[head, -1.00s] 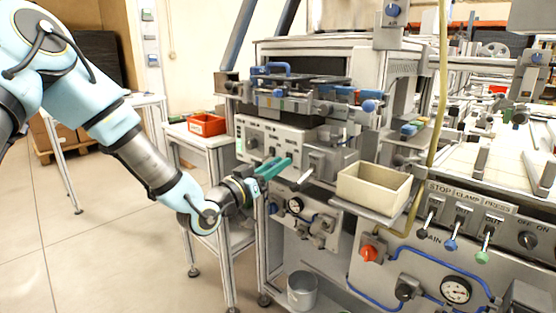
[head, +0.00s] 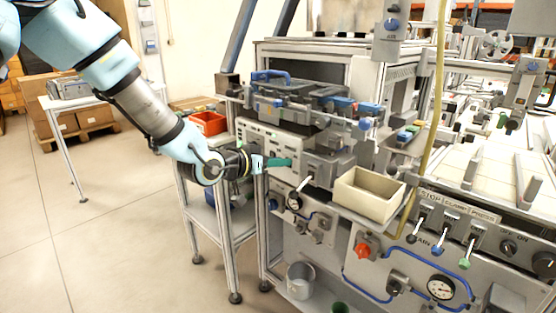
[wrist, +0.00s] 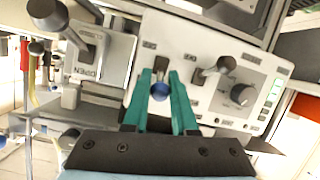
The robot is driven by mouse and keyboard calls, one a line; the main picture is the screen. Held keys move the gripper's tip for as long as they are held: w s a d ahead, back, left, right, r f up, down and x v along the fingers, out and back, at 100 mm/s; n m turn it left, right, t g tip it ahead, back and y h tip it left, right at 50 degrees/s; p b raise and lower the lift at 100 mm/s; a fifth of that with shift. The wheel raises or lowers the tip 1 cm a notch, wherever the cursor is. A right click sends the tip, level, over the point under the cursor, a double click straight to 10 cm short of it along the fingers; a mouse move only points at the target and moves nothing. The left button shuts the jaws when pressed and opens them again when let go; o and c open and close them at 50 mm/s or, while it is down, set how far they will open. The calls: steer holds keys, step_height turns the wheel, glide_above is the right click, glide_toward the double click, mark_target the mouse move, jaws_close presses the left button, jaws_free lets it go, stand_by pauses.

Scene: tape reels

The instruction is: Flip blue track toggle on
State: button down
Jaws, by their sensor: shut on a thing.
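The blue track toggle shows in the wrist view as a round blue knob (wrist: 160,91) on the pale control panel (wrist: 202,40). My gripper (wrist: 164,88) has its two green fingers on either side of this knob, shut on it. In the head view my gripper (head: 288,162) reaches the front of the panel (head: 262,138) from the left. The toggle is hidden there behind the fingers. I cannot tell clearly which way its lever is tilted.
In the wrist view, a grey-tipped toggle (wrist: 227,65) and a dark rotary knob (wrist: 240,95) are right of the fingers. A lever plate (wrist: 103,60) is at left. In the head view a beige bin (head: 368,196) sticks out right of my gripper.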

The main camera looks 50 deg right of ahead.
steer(key=c, duration=0.7)
jaws_free()
steer(key=b+v, duration=0.1)
steer(key=v, duration=0.9)
steer(key=shift+a+r+b, duration=0.15)
steer(key=shift+a+b, duration=0.15)
steer(key=shift+a, duration=0.1)
